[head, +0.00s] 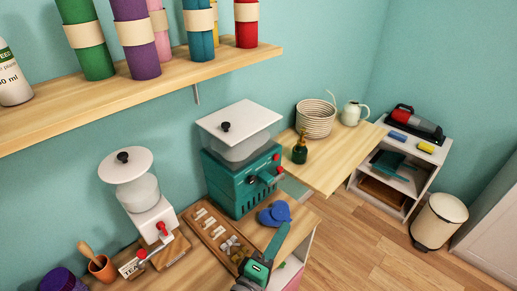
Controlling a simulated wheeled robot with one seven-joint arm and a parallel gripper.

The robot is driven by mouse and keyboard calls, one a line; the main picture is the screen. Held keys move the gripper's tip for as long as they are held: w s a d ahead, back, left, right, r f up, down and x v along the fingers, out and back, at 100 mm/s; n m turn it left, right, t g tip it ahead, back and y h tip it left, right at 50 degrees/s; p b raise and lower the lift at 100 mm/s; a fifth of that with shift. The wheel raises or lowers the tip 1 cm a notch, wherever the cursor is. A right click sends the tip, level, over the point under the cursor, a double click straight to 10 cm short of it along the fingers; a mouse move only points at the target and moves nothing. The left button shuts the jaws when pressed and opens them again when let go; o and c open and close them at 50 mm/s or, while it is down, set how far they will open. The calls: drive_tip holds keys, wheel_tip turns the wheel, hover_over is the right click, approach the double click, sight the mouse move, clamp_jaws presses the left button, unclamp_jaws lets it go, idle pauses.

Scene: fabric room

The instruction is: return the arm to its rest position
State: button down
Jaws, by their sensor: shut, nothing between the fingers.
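My gripper (276,241) comes in from the bottom edge of the head view, with its green body (256,272) over the front of the wooden counter. Its narrow dark green fingers lie together and point up and to the right. It is shut, with nothing seen held. A blue rounded object (274,213) lies on the counter just beyond the fingertips. The rest of my arm is mostly out of view below the picture.
A wooden tray of small pieces (218,232) lies left of my gripper. Behind stand a teal machine (242,180) and a white-lidded machine (140,190). A shelf (150,88) holds coloured rolls. Open floor (350,245) lies right, before a bin (438,222).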

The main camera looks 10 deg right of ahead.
drive_tip(key=shift+f, duration=0.1)
drive_tip(key=s+a+f+m+y, duration=0.1)
drive_tip(key=s+a+f+y, duration=0.35)
drive_tip(key=f, duration=0.25)
drive_tip(key=s+a+f+y, duration=0.4)
drive_tip(key=s+f, duration=0.2)
drive_tip(key=f, duration=0.2)
drive_tip(key=s+a+m+y, duration=0.1)
drive_tip(key=s+m+y, duration=0.1)
drive_tip(key=s+m, duration=0.7)
drive_tip(key=s, duration=0.8)
drive_tip(key=shift+s+a+t, duration=0.25)
drive_tip(key=shift+s+t, duration=0.05)
drive_tip(key=shift+s, duration=0.05)
